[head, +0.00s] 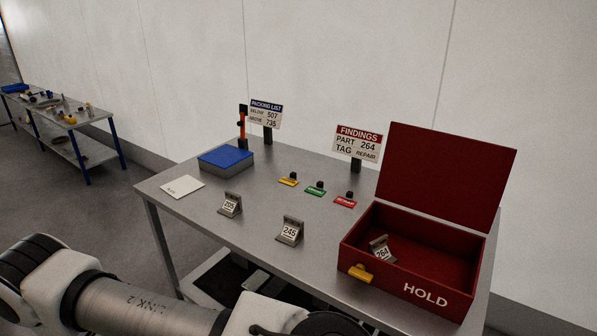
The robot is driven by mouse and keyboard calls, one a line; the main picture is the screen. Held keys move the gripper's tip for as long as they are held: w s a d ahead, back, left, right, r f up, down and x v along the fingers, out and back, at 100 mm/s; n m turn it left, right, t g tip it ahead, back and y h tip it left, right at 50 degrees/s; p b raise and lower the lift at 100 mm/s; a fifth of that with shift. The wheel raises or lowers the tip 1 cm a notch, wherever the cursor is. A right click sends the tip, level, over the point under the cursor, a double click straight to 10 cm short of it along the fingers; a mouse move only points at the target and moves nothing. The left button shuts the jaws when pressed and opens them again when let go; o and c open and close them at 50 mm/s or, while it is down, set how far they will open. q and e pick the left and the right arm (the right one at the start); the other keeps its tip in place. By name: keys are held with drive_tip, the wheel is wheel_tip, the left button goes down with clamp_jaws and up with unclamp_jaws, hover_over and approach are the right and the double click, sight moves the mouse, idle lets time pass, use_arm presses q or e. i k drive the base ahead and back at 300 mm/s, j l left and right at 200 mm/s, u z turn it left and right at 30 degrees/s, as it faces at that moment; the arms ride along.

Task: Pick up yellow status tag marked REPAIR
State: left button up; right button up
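A yellow tag (288,181) with a dark knob on it lies on the grey table, toward the back middle. Its lettering is too small to read. A green tag (315,189) and a red tag (345,201) with similar knobs lie in a row to its right, apart from it. My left arm crosses the bottom left of the head view, but its gripper does not show. My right gripper is not in view either.
A red HOLD box (418,305) stands open at right, holding a bracket marked 264 (381,248). Brackets 205 (230,205) and 245 (290,231) stand in front. The FINDINGS sign (358,143) reads part 264, tag REPAIR. A blue-topped block (226,160) sits back left.

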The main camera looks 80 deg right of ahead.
sight(290, 180)
drive_tip(key=i+z, duration=0.2)
drive_tip(key=z, duration=0.3)
drive_tip(key=i+j+z, duration=0.1)
drive_tip(key=z, duration=0.35)
drive_tip(key=i+j+z, duration=0.2)
drive_tip(key=z, duration=0.3)
drive_tip(key=i+j+z, duration=0.2)
drive_tip(key=z, duration=0.3)
drive_tip(key=i+j+z, duration=0.1)
drive_tip(key=j+z, duration=0.25)
drive_tip(key=z, duration=0.15)
